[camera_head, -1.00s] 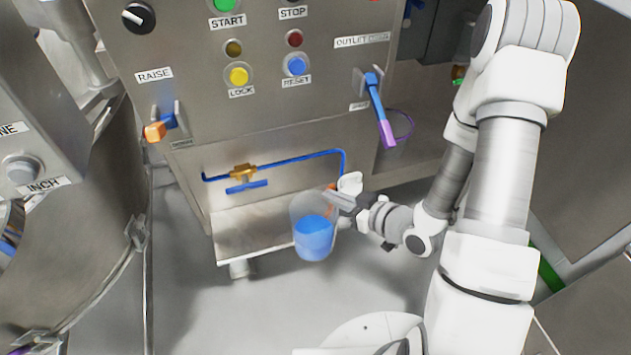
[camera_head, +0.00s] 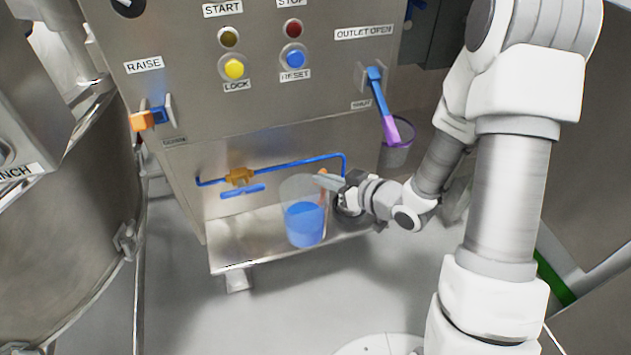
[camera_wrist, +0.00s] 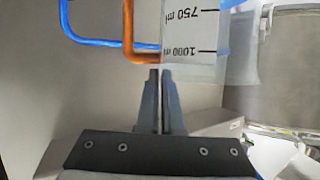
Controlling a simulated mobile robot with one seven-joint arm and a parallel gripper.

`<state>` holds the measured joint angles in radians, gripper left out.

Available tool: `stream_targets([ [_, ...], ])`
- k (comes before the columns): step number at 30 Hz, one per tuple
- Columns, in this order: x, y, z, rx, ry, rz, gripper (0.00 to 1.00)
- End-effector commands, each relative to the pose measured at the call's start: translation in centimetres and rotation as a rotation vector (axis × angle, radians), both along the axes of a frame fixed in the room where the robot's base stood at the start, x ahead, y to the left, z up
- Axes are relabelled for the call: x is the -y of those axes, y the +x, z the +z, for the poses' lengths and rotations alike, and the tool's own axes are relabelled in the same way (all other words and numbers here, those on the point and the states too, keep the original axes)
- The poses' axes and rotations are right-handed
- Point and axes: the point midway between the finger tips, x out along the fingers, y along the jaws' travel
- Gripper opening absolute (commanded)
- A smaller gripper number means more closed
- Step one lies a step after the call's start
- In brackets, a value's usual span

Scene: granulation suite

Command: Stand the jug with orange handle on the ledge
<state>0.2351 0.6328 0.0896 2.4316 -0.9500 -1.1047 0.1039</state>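The clear jug (camera_head: 305,222) holds blue liquid and looks upright in the head view. Its orange handle (camera_wrist: 128,35) and scale marks show in the wrist view, where the jug (camera_wrist: 192,45) is cut off at the top. My gripper (camera_head: 325,180) is at the handle, at the jug's upper right; its fingers (camera_wrist: 160,75) are nearly together there. The metal ledge (camera_head: 235,253) projects from the front of the cabinet. The jug's base overlaps the ledge's front edge in the picture; I cannot tell whether it touches.
A blue pipe (camera_head: 300,160) with a brass valve (camera_head: 240,176) runs above the ledge. A blue and purple lever (camera_head: 382,108) and an orange-tipped lever (camera_head: 143,121) stick out from the panel. The ledge's left part is clear.

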Motion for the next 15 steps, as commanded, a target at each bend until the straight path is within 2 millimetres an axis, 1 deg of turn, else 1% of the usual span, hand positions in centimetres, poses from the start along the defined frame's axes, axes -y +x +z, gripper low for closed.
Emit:
stream_targets([
  [1, -0.4, 0.9, 0.1, 0.007, 0.001, 0.003, 0.00],
  [3, -0.6, 2.0, 0.1, 0.007, 0.002, 0.003, 0.00],
  [7, -1.1, 3.7, 0.1, 0.007, 0.002, 0.002, 0.00],
  [15, -1.7, 5.8, 0.1, 0.005, 0.002, 0.001, 0.00],
])
